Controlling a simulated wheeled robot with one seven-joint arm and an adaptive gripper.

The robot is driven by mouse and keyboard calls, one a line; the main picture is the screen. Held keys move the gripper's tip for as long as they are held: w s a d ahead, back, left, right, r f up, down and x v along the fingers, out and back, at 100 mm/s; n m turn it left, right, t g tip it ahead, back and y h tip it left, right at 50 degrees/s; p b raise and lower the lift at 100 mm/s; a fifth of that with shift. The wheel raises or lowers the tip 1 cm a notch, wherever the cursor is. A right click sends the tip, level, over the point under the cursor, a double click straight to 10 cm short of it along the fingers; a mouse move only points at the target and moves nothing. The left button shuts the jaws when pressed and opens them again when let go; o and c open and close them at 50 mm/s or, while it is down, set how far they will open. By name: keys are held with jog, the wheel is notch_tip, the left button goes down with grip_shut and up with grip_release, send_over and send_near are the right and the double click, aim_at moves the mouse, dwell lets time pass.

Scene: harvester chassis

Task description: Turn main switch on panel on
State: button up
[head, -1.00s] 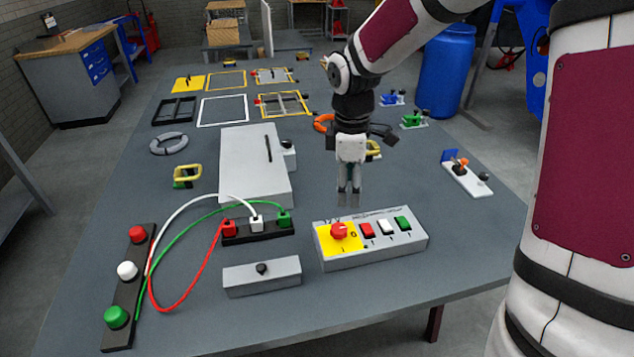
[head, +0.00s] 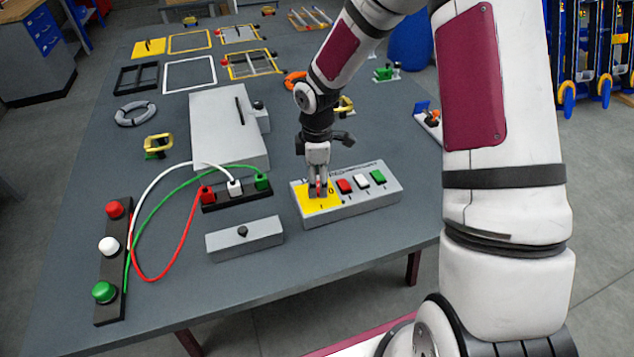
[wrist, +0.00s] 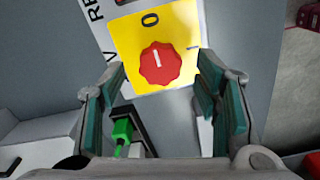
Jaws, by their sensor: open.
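The grey panel (head: 365,201) lies on the table with a yellow plate (wrist: 183,30) at its left end. The main switch is a red round knob (wrist: 160,65) on that plate, with a white mark on it; "0" and another mark are printed on the plate. My gripper (head: 318,188) is right over the knob, pointing down. In the wrist view my gripper (wrist: 162,104) has its two fingers apart, one to each side of the knob's lower part, with the knob just beyond the tips. I cannot tell whether they touch it. In the head view the fingers mostly hide the knob.
Red (head: 345,186), white (head: 361,181) and green (head: 377,177) buttons sit on the panel right of the switch. A small grey box (head: 245,238) and a black connector block (head: 238,200) with cables stand to the left. A large grey box (head: 228,130) is behind.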

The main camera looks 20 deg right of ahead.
jog(key=shift+f, duration=1)
jog(key=c, duration=1.1)
jog(key=shift+c, duration=0.2)
